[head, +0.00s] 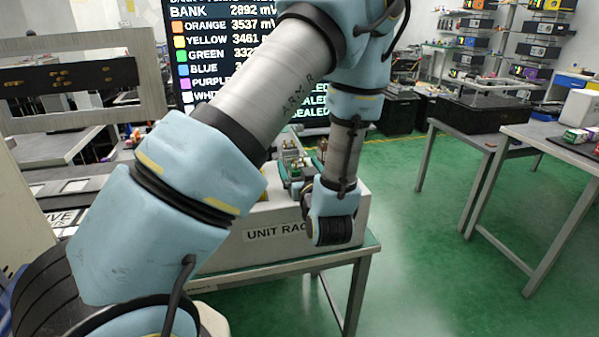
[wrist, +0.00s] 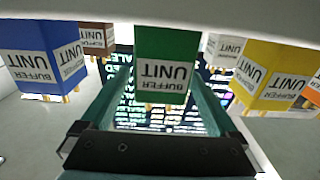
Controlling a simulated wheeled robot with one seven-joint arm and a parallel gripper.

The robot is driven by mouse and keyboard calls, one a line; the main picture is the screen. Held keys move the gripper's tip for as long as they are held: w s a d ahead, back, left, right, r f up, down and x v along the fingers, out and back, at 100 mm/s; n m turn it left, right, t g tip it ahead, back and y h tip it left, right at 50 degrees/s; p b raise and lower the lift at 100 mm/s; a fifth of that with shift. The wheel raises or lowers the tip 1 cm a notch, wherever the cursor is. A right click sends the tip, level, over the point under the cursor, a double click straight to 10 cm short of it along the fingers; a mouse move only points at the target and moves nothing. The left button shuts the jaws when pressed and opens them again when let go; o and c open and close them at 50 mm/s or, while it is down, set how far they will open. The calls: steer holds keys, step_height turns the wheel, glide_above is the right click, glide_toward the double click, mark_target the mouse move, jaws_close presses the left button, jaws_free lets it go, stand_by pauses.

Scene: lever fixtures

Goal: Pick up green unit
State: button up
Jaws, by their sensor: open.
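The green unit (wrist: 163,62), a block with a white upside-down "BUFFER UNIT" label, is in the middle of the wrist view. My gripper (wrist: 158,82) is open, with one teal finger on each side of the green unit. I cannot tell whether either finger touches it. In the head view, a small green part (head: 297,171) shows at the top of the white unit rack (head: 225,258), beside my wrist. My arm hides much of the rack there.
In the wrist view, a blue unit (wrist: 40,60) and a brown unit (wrist: 97,37) are on the left. A white unit (wrist: 226,47) and a yellow unit (wrist: 268,75) are on the right. A screen (head: 230,60) stands behind the rack; tables (head: 560,135) stand right, with clear green floor between.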

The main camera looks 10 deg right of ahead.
steer(key=shift+w, duration=1.25)
jaws_close()
